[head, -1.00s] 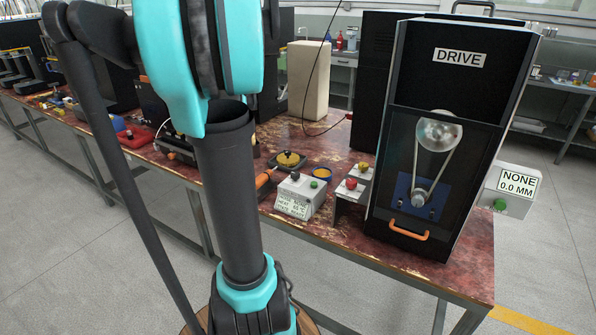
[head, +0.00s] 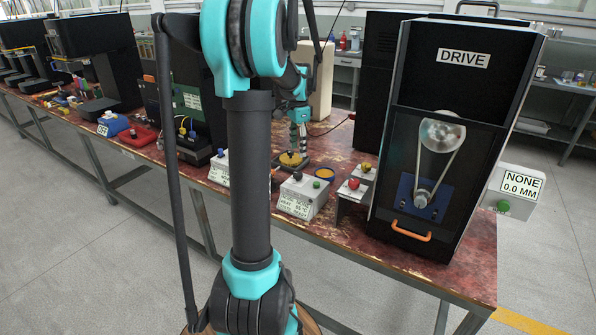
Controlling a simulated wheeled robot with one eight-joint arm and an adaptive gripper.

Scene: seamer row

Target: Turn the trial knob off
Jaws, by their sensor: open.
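I see no label that reads as trial, so I cannot tell for certain which knob is the trial knob. A grey control box (head: 302,198) has a black knob (head: 297,176), a green button and a small text display. My gripper (head: 297,150) is open and small in view, pointing down over a yellow round piece on a dark base (head: 290,160), behind the grey control box. I cannot tell whether it touches that piece.
The tall black DRIVE cabinet (head: 463,95) stands at the right, with a pulley and belt behind its window and an orange handle (head: 411,231). A readout box (head: 514,192) shows NONE, 0.0 MM.

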